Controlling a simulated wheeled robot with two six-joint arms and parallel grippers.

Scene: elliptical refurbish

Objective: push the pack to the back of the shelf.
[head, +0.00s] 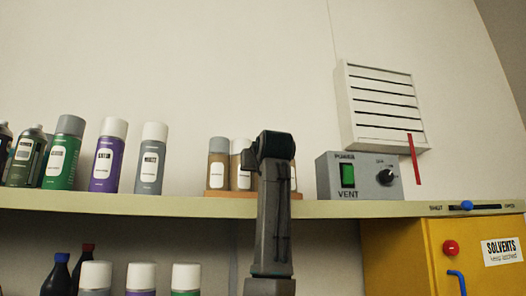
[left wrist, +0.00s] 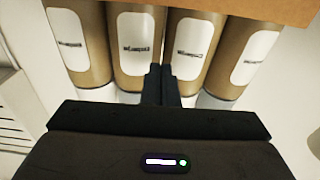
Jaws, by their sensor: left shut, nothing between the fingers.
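The pack is a row of several tan cans with white labels and pale caps in an orange-brown tray (head: 228,194). It stands upright on the upper shelf (head: 160,206) in the head view, its right part hidden behind my left arm. In the left wrist view the picture is inverted: the tray (left wrist: 245,8) is at the top and the cans (left wrist: 136,48) hang caps down. My left gripper (left wrist: 161,84) is shut and empty, its fingertips in front of the middle cans. I cannot tell whether they touch. In the head view its fingers are hidden. My right gripper is not in view.
Several spray cans (head: 107,160) stand left of the pack, with a gap between. A grey vent switch box (head: 358,178) stands close on the right. A wall vent (head: 380,105) hangs above it. A yellow solvents cabinet (head: 400,250) and more bottles are below.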

